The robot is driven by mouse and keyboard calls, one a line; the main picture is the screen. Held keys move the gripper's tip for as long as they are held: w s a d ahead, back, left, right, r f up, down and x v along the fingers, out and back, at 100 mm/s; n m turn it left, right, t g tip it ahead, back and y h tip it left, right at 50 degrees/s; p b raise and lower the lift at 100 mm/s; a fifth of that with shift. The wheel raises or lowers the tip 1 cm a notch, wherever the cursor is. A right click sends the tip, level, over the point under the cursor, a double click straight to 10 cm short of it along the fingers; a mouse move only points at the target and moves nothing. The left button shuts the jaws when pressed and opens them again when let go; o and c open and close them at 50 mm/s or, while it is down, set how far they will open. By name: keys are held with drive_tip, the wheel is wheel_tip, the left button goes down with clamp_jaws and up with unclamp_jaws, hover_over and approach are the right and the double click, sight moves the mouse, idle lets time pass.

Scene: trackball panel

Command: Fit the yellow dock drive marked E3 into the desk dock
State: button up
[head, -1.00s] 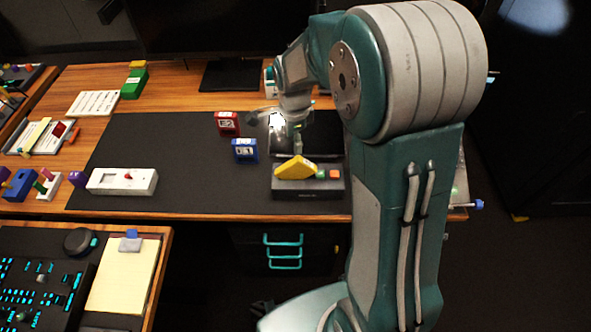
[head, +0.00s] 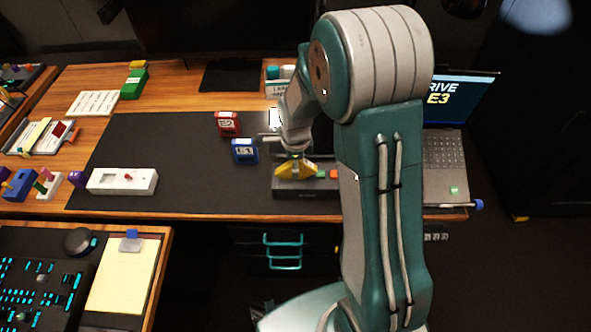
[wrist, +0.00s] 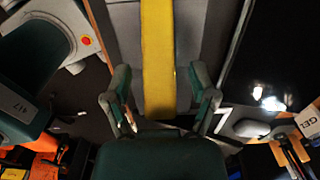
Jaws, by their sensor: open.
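The yellow drive (head: 289,172) sits tilted on top of the dark grey desk dock (head: 308,191), its upper edge peaked. I cannot tell how deep it is in the slot. My gripper (head: 295,157) is right above the drive, pointing down. In the wrist view the yellow drive (wrist: 158,50) runs as a strip between the two open fingers of my gripper (wrist: 161,88), with a gap on both sides. The drive's E3 mark is not visible.
A blue drive marked E1 (head: 244,151) and a red drive marked E2 (head: 228,123) stand left of the dock. Green (head: 321,174) and orange-red pieces are on the dock's right. A laptop (head: 445,150) showing "DRIVE E3" stands at right. The dark mat (head: 150,145) is mostly clear at left.

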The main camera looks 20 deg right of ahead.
drive_tip(key=shift+f, duration=0.85)
clamp_jaws()
drive_tip(key=shift+r, duration=0.55)
wheel_tip(320, 180, up, 2)
drive_tip(key=shift+r, duration=0.2)
drive_tip(key=s+r, duration=0.9)
drive_tip(key=s, duration=0.5)
drive_tip(key=shift+a+r, duration=0.2)
drive_tip(key=shift+r, duration=0.1)
